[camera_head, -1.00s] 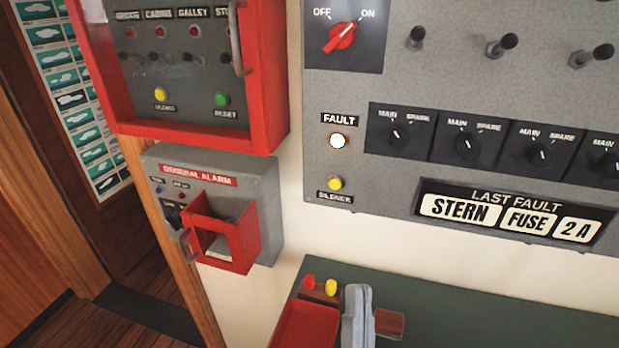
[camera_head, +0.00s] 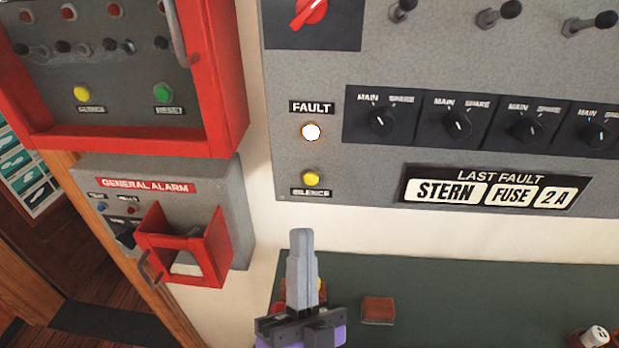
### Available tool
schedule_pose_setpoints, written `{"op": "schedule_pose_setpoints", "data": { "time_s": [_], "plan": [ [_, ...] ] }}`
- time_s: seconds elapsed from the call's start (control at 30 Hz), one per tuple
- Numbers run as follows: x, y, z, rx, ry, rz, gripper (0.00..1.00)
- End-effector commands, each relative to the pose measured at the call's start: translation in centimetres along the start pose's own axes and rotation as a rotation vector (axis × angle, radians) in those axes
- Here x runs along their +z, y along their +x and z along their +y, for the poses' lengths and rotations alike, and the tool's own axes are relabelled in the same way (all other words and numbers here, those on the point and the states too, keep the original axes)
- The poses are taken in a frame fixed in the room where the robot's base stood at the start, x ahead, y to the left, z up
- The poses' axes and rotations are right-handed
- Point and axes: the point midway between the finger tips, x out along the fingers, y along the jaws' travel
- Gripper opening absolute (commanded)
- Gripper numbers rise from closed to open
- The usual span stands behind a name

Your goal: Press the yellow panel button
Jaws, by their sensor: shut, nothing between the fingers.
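A yellow button (camera_head: 311,178) sits low on the left of the grey panel (camera_head: 330,70), above a "SILENCE" label and below the glowing white "FAULT" lamp (camera_head: 311,132). My gripper (camera_head: 301,236) points up from the bottom of the head view, its grey fingers together with nothing between them. Its tip shows just below the button in the picture; they do not appear to touch. A second yellow button (camera_head: 82,92) sits beside a green reset button (camera_head: 162,92) inside the red-framed box at upper left.
The grey general alarm box (camera_head: 240,215), with its red-framed cover (camera_head: 215,243), juts out left of my gripper. A green surface (camera_head: 460,290) lies below the panel, with a brown block (camera_head: 378,310) on it. Small red and yellow parts show partly hidden behind my gripper.

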Motion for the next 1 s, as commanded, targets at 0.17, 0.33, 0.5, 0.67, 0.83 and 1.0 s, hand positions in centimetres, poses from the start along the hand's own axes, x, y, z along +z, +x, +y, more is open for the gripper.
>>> {"op": "schedule_pose_setpoints", "data": {
  "time_s": [0.17, 0.33, 0.5, 0.67, 0.83, 1.0],
  "plan": [
    [0.9, 1.3, 0.9, -0.001, -0.001, 0.002, 0.0],
    [2.1, 2.8, 2.1, -0.001, 0.0, 0.002, 0.0],
    [3.2, 4.3, 3.2, -0.001, -0.001, 0.002, 0.0],
    [3.9, 5.3, 3.9, -0.001, -0.001, 0.001, 0.0],
    [4.2, 5.8, 4.2, 0.0, 0.0, 0.0, 0.0],
    [4.3, 5.9, 4.3, 0.0, 0.0, 0.0, 0.0]
  ]
}}
